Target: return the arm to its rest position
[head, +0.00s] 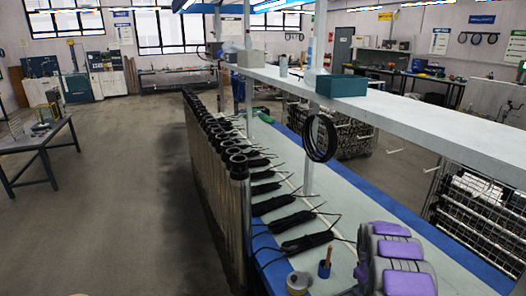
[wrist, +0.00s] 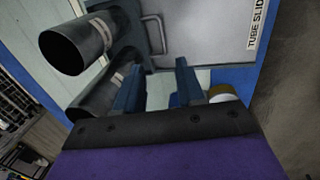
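My gripper (wrist: 158,84) shows in the wrist view with its two dark blue fingers apart and nothing between them. In the head view, the purple and grey segments of my arm are at the lower right, over the workbench (head: 352,197). I cannot make out the fingers there. In the wrist view, two dark cylinders (wrist: 77,45) are at the upper left, beyond the fingers. A grey panel with a "TUBE SLID" label (wrist: 257,22) is at the top.
A row of upright tubes (head: 237,215) lines the bench's left edge, with black cable bundles (head: 300,220) beside it. A tape roll (head: 298,283) and blue cup (head: 324,269) stand near my arm. A shelf (head: 400,112) with hanging black loops (head: 320,138) overhangs the bench.

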